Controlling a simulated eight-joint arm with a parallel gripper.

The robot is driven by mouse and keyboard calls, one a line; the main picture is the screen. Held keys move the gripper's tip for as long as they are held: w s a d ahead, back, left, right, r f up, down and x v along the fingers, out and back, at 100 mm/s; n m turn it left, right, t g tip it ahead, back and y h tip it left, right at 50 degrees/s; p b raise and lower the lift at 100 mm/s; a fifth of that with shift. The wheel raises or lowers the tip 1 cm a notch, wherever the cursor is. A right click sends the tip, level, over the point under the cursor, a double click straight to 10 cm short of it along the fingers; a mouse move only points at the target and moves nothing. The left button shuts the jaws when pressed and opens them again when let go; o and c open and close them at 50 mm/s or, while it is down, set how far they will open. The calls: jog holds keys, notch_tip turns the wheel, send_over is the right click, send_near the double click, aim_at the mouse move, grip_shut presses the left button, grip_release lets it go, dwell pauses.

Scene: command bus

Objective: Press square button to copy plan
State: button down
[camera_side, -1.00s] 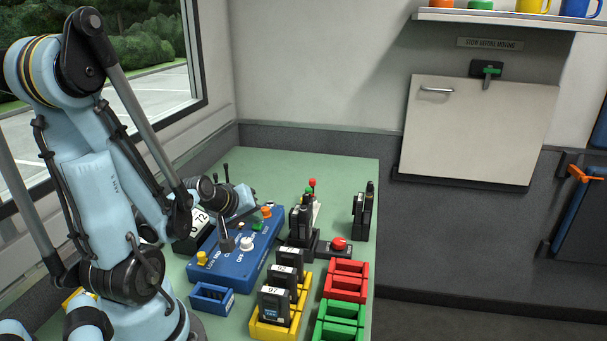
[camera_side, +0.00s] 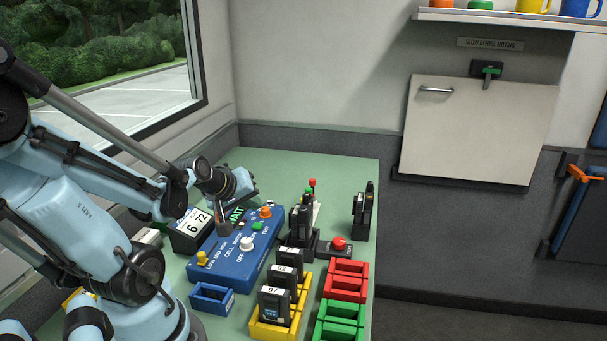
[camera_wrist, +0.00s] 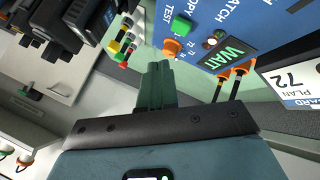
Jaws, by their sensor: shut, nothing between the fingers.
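The blue control panel (camera_side: 232,262) lies on the green bench, tilted towards the right in the side view. My gripper (camera_side: 225,230) is shut and empty above the panel, left of both buttons. In the wrist view my gripper (camera_wrist: 158,68) shows its tips close to the orange button; contact cannot be told.
A PLAN 72 display box (camera_side: 191,228) stands left of the panel. A white knob (camera_side: 247,244) and a yellow knob (camera_side: 202,258) sit on the panel. Black modules stand in a yellow rack (camera_side: 273,329); a red button (camera_side: 339,244) is at right.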

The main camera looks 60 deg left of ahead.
jog(key=shift+r, duration=1.3)
jog(key=w+d+m, duration=0.1)
jog(key=d+m, duration=0.1)
jog(key=d, duration=0.1)
jog(key=w+d+m+h, duration=0.1)
jog(key=d+m, duration=0.1)
jog(key=w+d+m+h, duration=0.1)
jog(key=d+m, duration=0.1)
jog(key=d, duration=0.1)
jog(key=shift+w+d+r, duration=0.15)
jog(key=shift+d+r, duration=0.1)
jog(key=shift+d, duration=0.1)
jog(key=d+r+m+g+h, duration=0.1)
jog(key=d+m+h, duration=0.1)
jog(key=d+m, duration=0.6)
jog(key=d, duration=0.2)
jog(key=shift+d, duration=0.3)
jog(key=shift+r, duration=0.1)
